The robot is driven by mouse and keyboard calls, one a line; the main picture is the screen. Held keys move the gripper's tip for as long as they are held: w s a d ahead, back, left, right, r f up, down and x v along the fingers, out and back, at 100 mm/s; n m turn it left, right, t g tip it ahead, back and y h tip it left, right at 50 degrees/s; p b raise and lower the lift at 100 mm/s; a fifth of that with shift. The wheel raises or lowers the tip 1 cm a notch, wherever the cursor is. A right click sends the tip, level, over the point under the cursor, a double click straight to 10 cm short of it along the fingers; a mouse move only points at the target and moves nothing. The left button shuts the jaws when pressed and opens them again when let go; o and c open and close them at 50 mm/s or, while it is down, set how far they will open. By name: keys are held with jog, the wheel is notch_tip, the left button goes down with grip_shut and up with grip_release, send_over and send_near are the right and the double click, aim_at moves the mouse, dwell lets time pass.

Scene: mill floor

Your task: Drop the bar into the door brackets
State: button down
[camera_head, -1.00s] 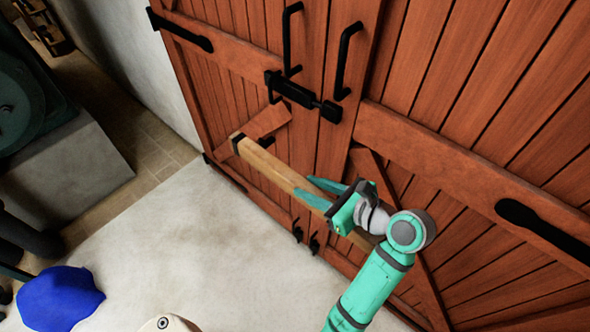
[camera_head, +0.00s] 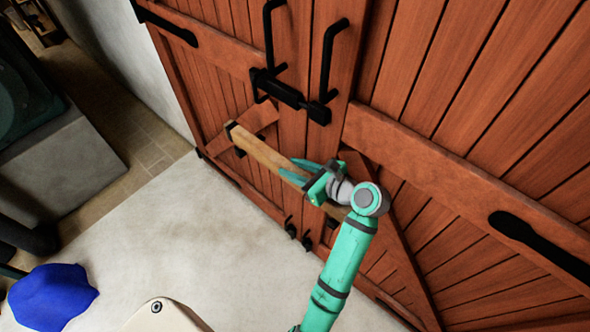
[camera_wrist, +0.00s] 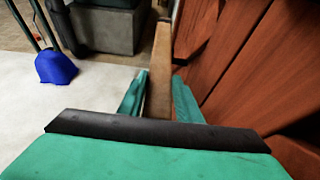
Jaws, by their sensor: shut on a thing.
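The bar (camera_head: 262,152) is a long pale wooden beam with a dark band near its far left end. It lies slantwise in front of the red-brown double door (camera_head: 440,80), below the latch. My gripper (camera_head: 298,170) is shut on the bar toward its right part. In the wrist view the bar (camera_wrist: 160,65) runs away from between the two teal fingers (camera_wrist: 158,92), close alongside the door. A small black bracket (camera_head: 240,153) shows just below the bar's left end; a dark piece (camera_head: 333,222) under its right end may be another. I cannot tell whether the bar touches either.
A black sliding latch (camera_head: 290,94) and two upright handles (camera_head: 328,60) are on the door above the bar. Black fittings (camera_head: 291,228) sit low on the door. A blue heap (camera_head: 52,296) lies on the pale floor (camera_head: 190,235). A grey block (camera_head: 65,160) stands at left.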

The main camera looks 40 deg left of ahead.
jog(key=shift+w+a+f, duration=0.45)
jog(key=shift+a+f, duration=0.05)
jog(key=shift+f, duration=0.2)
notch_tip(320, 180, down, 2)
jog(key=shift+w+f, duration=0.15)
jog(key=shift+f, duration=0.45)
jog(key=shift+f, duration=0.1)
jog(key=c, duration=1.3)
grip_release()
jog(key=shift+f, duration=0.1)
